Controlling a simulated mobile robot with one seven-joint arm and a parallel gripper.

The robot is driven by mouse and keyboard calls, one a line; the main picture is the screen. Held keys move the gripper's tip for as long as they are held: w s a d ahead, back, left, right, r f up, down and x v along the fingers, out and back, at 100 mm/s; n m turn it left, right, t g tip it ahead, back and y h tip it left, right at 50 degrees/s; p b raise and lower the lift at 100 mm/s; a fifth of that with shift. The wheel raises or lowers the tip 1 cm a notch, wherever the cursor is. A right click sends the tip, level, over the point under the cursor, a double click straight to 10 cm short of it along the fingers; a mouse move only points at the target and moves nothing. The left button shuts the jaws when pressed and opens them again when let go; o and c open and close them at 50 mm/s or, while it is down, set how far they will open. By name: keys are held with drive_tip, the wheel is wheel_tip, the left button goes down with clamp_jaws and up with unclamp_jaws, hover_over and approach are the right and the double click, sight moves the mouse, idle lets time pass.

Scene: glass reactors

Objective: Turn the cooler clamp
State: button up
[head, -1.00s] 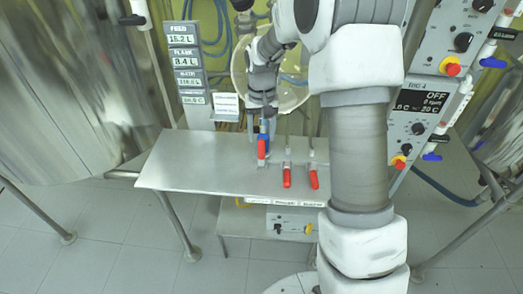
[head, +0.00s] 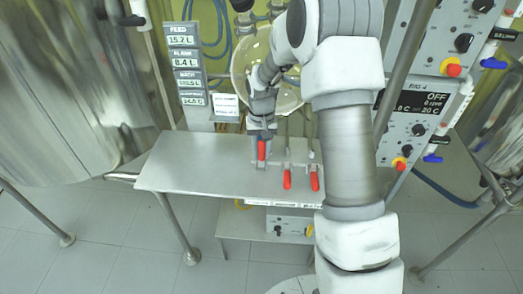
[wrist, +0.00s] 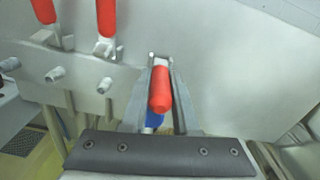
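Three clamps with red handles stand in a row on a metal table. Their labels are too small to read surely, so I cannot tell which is the cooler clamp. My gripper (head: 261,142) is over the leftmost red handle (head: 261,150). In the wrist view, the fingers of my gripper (wrist: 161,62) stand on either side of this handle (wrist: 160,92), with narrow gaps; they look open. Something blue (wrist: 153,120) shows beneath the handle. The middle handle (head: 287,178) and right handle (head: 314,181) are free; both also show at the wrist view's upper left.
The metal table (head: 190,170) is bare at its left. A display stand (head: 187,65) rises behind it. A control box (head: 290,226) sits below. Control panels (head: 412,115) stand at the right, and a large shiny vessel (head: 65,95) fills the left.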

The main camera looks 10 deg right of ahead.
clamp_jaws()
idle(1.0)
